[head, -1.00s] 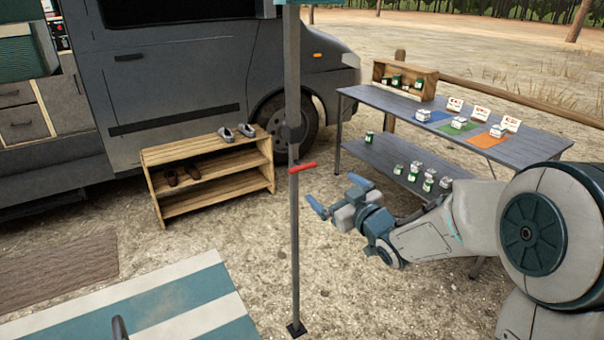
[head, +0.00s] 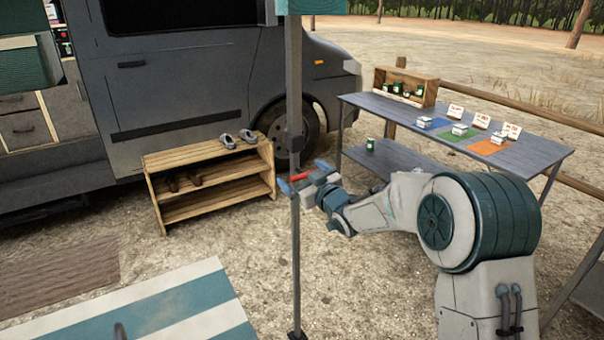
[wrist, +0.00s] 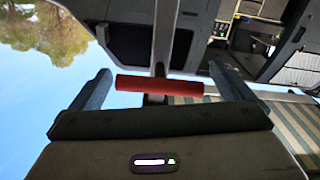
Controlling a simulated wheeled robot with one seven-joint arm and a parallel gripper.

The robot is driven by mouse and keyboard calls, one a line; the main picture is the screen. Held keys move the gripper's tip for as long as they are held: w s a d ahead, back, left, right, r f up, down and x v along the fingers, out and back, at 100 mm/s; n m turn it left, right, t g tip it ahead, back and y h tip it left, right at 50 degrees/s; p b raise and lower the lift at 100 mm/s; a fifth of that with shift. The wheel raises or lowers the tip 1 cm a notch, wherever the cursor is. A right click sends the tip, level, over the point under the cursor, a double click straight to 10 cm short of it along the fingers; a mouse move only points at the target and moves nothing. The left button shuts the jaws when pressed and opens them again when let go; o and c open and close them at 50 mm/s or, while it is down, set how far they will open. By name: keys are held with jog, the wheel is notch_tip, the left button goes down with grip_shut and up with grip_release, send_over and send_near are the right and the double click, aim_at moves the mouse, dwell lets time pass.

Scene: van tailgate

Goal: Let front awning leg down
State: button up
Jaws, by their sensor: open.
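The front awning leg (head: 296,245) is a thin grey upright pole with a small dark foot on the ground. It shows in the wrist view too (wrist: 164,35), running up behind the handle. A red handle (head: 301,176) crosses the leg at about mid height; in the wrist view the red handle (wrist: 160,86) lies crosswise between the fingers. My gripper (head: 300,176) is open, with one finger on each side of the handle. In the wrist view, small gaps show between the handle's ends and the fingers (wrist: 160,85).
A wooden shoe rack (head: 215,172) stands behind the leg, beside the grey van (head: 185,75). A long grey table (head: 540,150) with a wooden box and small packets stands at the right. A striped mat (head: 185,300) lies at the lower left.

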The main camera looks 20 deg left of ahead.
aim_at(297, 205)
jog(key=shift+w+a, duration=0.25)
jog(key=shift+a, duration=0.05)
jog(key=shift+c, duration=0.3)
jog(key=c, duration=1.2)
notch_tip(297, 205, down, 12)
jog(key=b, duration=1.1)
jog(key=o, duration=1.3)
jog(key=shift+c, duration=0.2)
jog(key=shift+d, duration=0.1)
